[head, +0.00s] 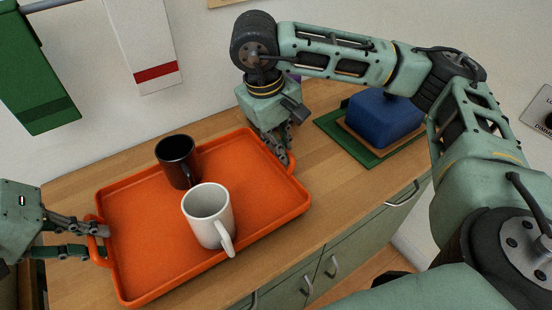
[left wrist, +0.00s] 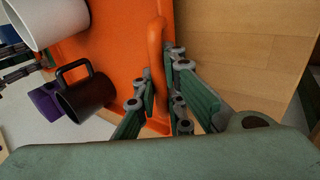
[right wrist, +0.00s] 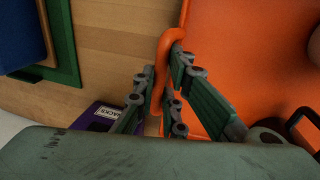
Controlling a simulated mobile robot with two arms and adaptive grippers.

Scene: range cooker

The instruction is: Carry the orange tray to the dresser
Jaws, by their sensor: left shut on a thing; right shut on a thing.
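The orange tray (head: 150,250) is over the wooden top of the green dresser (head: 330,225); I cannot tell if it touches the wood. A black mug (head: 177,162) and a white mug (head: 209,217) stand upright on it. My left gripper (head: 100,232) is shut on the tray's left handle, which shows in the left wrist view (left wrist: 156,50). My right gripper (head: 288,158) is shut on the right handle, which shows in the right wrist view (right wrist: 163,70).
A blue block-shaped thing (head: 383,119) sits on a brown board and green mat (head: 335,127) at the right of the top. A purple thing labelled as snacks (right wrist: 103,115) is beside my right gripper. Green and white towels (head: 33,75) hang on the wall behind.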

